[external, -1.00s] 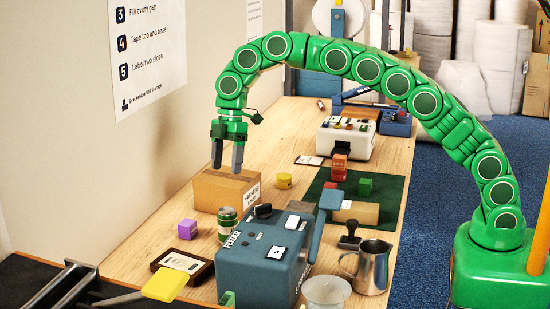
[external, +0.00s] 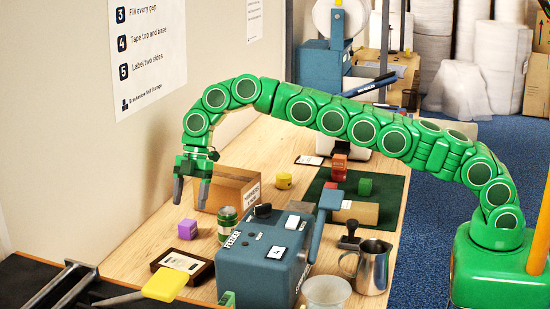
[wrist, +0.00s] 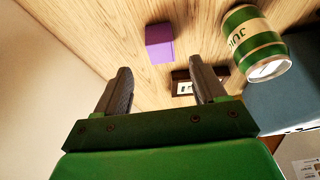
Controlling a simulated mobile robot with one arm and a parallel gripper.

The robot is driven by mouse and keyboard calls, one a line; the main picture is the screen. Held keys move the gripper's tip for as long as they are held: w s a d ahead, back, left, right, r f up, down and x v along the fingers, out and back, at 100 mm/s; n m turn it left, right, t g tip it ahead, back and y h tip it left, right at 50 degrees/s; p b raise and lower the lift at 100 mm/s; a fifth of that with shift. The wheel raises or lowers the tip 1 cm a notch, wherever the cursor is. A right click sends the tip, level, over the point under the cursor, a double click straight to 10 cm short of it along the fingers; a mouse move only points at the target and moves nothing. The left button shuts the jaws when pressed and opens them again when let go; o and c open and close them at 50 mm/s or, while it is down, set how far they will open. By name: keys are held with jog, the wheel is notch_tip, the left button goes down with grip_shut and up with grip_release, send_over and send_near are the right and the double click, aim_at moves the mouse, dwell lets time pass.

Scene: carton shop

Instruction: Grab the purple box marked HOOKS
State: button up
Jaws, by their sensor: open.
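A small purple box (external: 187,229) sits on the wooden bench near the wall, left of the green can. I cannot read any marking on it. It also shows in the wrist view (wrist: 160,43), ahead of my fingers and roughly between their lines. My gripper (external: 190,203) is open and empty, above the bench and higher than the box in the external view. Its two dark fingers (wrist: 163,82) are apart in the wrist view, with nothing between them.
A green can (external: 227,224) stands close to the right of the box. A dark framed card (external: 181,267) lies in front of it. A cardboard carton (external: 222,189) is behind, and the blue-grey feeder machine (external: 255,267) stands to the right. Bare bench surrounds the box.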

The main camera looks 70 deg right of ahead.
aim_at(187, 223)
jog(key=shift+x, duration=3.7)
jog(key=shift+s, duration=0.2)
jog(key=shift+c, duration=0.3)
jog(key=c, duration=1)
jog(key=shift+r, duration=0.15)
jog(key=shift+r, duration=1.4)
jog(key=shift+s+d+r, duration=0.2)
jog(key=shift+s+r, duration=0.45)
jog(key=shift+r, duration=0.3)
jog(key=shift+s+d+r, duration=0.5)
jog(key=shift+s+r, duration=0.85)
jog(key=shift+s, duration=0.65)
jog(key=shift+s+d+r, duration=0.55)
jog(key=shift+s+r, duration=0.8)
jog(key=shift+s, duration=0.65)
jog(key=shift+s+d+r, duration=0.5)
jog(key=shift+s+r, duration=0.85)
jog(key=shift+s, duration=0.7)
